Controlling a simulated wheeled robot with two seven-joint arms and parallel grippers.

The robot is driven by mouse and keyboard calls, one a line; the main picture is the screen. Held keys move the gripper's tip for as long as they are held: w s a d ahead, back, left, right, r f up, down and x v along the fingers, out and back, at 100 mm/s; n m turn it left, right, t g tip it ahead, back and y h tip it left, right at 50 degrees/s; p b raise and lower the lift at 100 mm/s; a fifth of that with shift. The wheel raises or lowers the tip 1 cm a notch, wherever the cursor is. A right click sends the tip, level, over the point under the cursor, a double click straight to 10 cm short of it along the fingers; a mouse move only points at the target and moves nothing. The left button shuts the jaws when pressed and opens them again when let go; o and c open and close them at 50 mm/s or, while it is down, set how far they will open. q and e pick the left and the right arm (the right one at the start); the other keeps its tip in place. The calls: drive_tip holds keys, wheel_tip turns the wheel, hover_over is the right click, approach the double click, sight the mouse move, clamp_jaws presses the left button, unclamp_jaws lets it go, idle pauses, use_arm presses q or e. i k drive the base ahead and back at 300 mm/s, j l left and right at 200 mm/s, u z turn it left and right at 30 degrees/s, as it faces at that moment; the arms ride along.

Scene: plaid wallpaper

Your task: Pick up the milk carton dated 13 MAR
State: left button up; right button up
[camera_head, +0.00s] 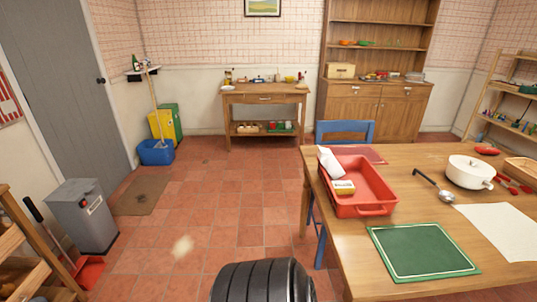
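No milk carton can be made out in the head view, and no date can be read anywhere. A white object (329,161) leans in the left side of the red tray (375,210) on the table; I cannot tell what it is. A small yellow and white box (343,187) lies in the same tray, its print too small to read. Neither of my grippers is in view.
The wooden table (330,255) at right also bears a green board (422,251), a ladle (432,185), a white pot (470,172) and a paper sheet (505,228). A side table (265,97) with small items stands at the back wall. The tiled floor between is mostly clear.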

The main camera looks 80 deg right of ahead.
sight(327, 159)
drive_tip(key=j+z, duration=0.1)
drive_tip(key=z, duration=3.25)
drive_tip(key=i+j+z, duration=0.1)
drive_tip(key=z, duration=0.35)
drive_tip(key=j+z, duration=0.15)
drive_tip(key=z, duration=0.3)
drive_tip(key=i+j+z, duration=0.1)
drive_tip(key=z, duration=0.3)
drive_tip(key=j+z, duration=0.25)
drive_tip(key=z, duration=0.2)
